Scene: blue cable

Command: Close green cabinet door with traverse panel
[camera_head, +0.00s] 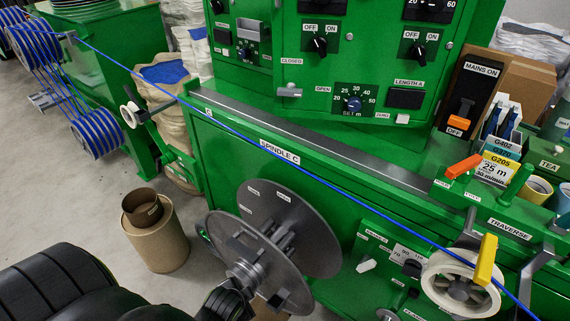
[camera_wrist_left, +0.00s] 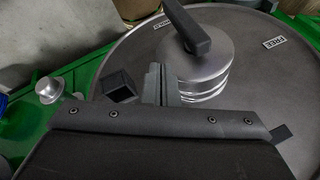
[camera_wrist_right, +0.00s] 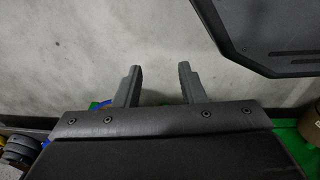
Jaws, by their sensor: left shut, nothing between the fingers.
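The green cabinet door (camera_head: 318,72) faces me at the top of the head view. It carries switches, a dial and a grey latch handle (camera_head: 289,91) beside CLOSED and OPEN labels. I cannot tell whether the door is fully shut. The TRAVERSE panel (camera_head: 510,228) is on the green machine at the right. My left gripper (camera_head: 245,283) is low in the head view by the spindle hub. The left wrist view shows its fingers (camera_wrist_left: 160,84) together, close to the grey hub, with nothing between them. My right gripper (camera_wrist_right: 158,85) is open and empty above the floor, outside the head view.
A blue cable (camera_head: 215,118) runs diagonally across the machine to a white pulley (camera_head: 460,285). A large grey spindle disc (camera_head: 290,225) stands in front. A brown bin (camera_head: 157,240) is on the floor at the left. Clear floor lies around the bin.

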